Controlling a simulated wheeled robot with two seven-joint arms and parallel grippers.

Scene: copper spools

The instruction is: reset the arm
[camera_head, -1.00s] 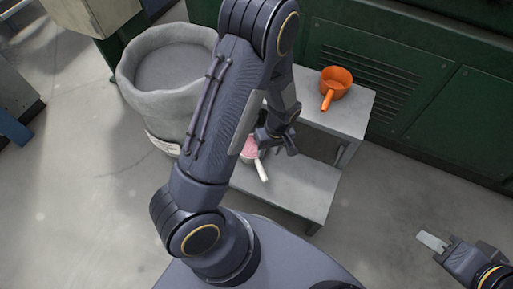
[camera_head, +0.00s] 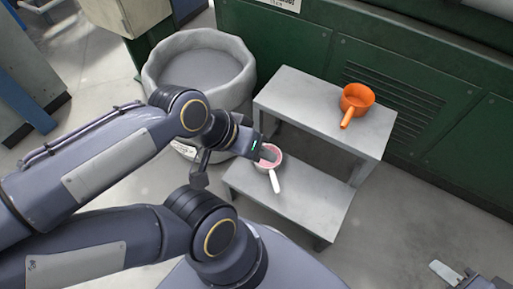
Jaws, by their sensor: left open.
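My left gripper (camera_head: 228,162) is open, with its arm reaching in from the left. It hangs beside the lower step, just left of a pink-and-white scoop (camera_head: 270,156) with a white handle. The jaws hold nothing that I can see. The scoop rests on the lower step, its left rim partly hidden by the gripper. My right gripper (camera_head: 452,273) is only partly in view at the bottom right corner, and its jaw opening is unclear.
A grey two-step stand (camera_head: 300,98) carries an orange scoop (camera_head: 357,98) on its top step. A large grey sack-like bin (camera_head: 240,82) stands behind my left arm. Green cabinets (camera_head: 300,45) line the back. The floor right of the stand is clear.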

